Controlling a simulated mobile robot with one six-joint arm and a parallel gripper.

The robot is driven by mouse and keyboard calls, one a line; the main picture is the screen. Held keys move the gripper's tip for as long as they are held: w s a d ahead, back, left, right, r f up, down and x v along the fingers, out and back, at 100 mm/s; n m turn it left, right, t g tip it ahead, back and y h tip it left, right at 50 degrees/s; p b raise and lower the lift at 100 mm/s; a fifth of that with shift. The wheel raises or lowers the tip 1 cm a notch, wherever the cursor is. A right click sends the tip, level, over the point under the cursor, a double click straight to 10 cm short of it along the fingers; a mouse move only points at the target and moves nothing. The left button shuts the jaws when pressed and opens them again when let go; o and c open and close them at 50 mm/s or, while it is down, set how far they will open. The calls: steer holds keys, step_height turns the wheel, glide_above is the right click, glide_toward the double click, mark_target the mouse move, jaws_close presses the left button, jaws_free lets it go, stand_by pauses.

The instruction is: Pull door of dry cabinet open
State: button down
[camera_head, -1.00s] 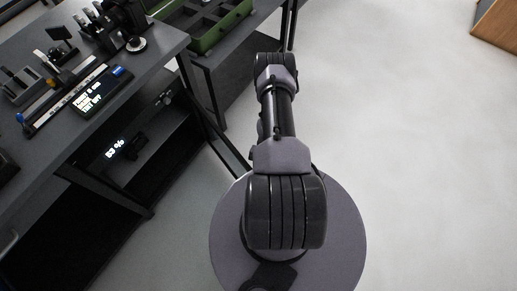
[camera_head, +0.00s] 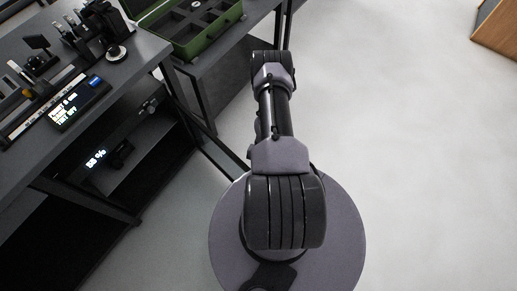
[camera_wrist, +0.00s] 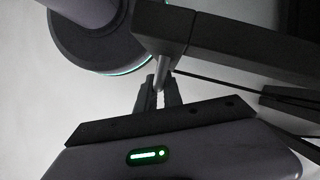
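The dry cabinet (camera_head: 122,135) appears to be the dark unit under the left tabletop in the head view, with a lit percentage display (camera_head: 97,158) on its front. Its door edge and handle are too dark to make out. My arm reaches forward over my round base in the head view, and my gripper is hidden there. In the wrist view, my gripper (camera_wrist: 159,92) shows two dark fingers with a narrow pale gap between them, and it is open. I see nothing held. A dark bar and a grey rod are close beyond the fingertips; I cannot tell whether they touch.
The dark table (camera_head: 130,65) at left carries instruments and a small lit screen (camera_head: 78,103). A green compartment case (camera_head: 190,28) sits on a lower bench behind. Table legs stand close left of my arm. A wooden box (camera_head: 497,28) is far right. The floor at right is clear.

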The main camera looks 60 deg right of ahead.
steer(key=c, duration=1.8)
jaws_free()
steer(key=shift+s, duration=0.1)
steer(key=shift+o, duration=0.2)
steer(key=p+v, duration=0.5)
steer(key=v, duration=1.2)
steer(key=shift+r, duration=0.2)
